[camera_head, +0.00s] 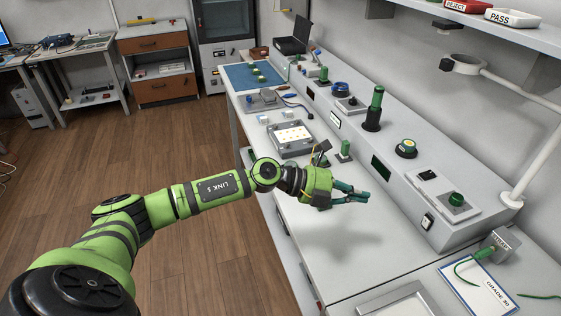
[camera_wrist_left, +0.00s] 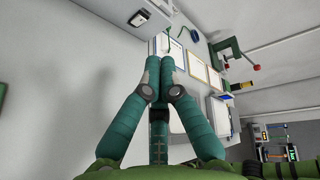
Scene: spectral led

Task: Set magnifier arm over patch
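The magnifier arm (camera_head: 535,92) is a white jointed arm at the right. It rises from the back of the bench, and its ring-shaped head (camera_head: 463,64) hangs under the shelf. A lit panel with small yellowish dots (camera_head: 291,136) sits in a grey frame on the bench; I cannot tell whether it is the patch. My left gripper (camera_head: 364,196) is above the bench front, below and left of the magnifier head and well apart from it. In the left wrist view, its teal fingers (camera_wrist_left: 166,62) are together with nothing visible between them. My right gripper is out of view.
A long grey console (camera_head: 400,176) with knobs and switches runs along the back of the bench. A shelf (camera_head: 480,22) with REJECT and PASS trays overhangs it. A GRADE 30 sheet (camera_head: 490,288) lies at the lower right. The bench top below my gripper looks clear.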

